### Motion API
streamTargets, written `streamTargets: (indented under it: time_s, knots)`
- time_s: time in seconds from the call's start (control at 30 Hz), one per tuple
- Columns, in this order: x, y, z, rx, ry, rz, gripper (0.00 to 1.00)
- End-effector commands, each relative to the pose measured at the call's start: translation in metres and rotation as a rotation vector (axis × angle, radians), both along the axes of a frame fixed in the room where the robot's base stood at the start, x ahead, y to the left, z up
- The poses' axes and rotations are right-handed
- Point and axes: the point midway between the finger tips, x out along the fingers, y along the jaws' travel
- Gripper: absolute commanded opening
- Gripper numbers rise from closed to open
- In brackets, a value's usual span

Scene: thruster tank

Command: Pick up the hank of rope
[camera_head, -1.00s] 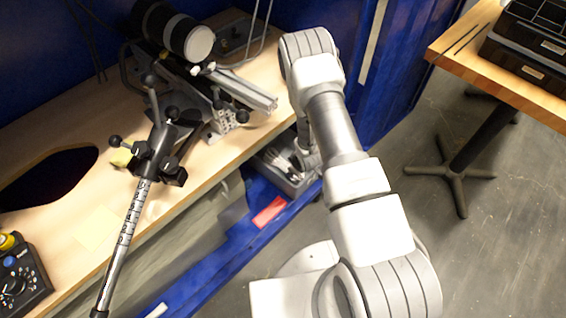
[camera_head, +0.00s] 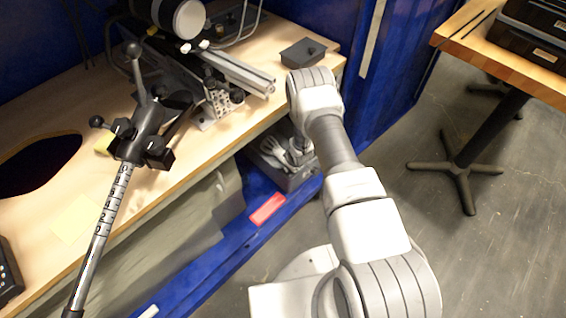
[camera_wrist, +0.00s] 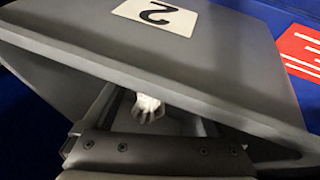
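A small white bundle (camera_wrist: 148,108), likely part of the hank of rope, shows in the wrist view past the rim of a grey bin (camera_wrist: 150,55) labelled "2". The rim hides much of it. My gripper (camera_wrist: 152,122) reaches past this rim, its fingers apart on either side of the white bundle; the fingertips are partly hidden and no contact shows. In the head view the bin (camera_head: 291,184) sits on the blue lower shelf under the bench, with pale, unclear shapes in it. My arm's end is down at the bin there, and my fingers cannot be made out.
The wooden bench (camera_head: 225,135) overhangs the shelf beside my arm. It carries a clamp with a graduated rod (camera_head: 112,205), a metal rail rig (camera_head: 235,72) and a small dark box (camera_head: 303,52). A red label (camera_head: 267,209) marks the shelf edge. Open floor (camera_head: 480,250) lies right.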

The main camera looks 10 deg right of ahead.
Motion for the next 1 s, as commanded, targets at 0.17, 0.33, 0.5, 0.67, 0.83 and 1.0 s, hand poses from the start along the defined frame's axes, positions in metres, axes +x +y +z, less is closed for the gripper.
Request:
streamTargets:
  time_s: [0.17, 0.33, 0.5, 0.67, 0.83, 1.0]
  knots:
    - [0.0068, 0.0015, -0.0182, 0.0, 0.002, 0.001, 0.89]
    - [0.0066, 0.0014, -0.019, 0.0, 0.005, 0.002, 0.89]
    - [0.0054, 0.001, -0.02, 0.0, 0.007, 0.001, 0.71]
    - [0.0049, 0.0, -0.0205, -0.002, 0.008, 0.0, 0.42]
    - [0.0044, -0.0012, -0.0208, -0.003, 0.009, 0.0, 0.11]
    - [0.0049, -0.0021, -0.0202, -0.004, 0.008, -0.001, 0.0]
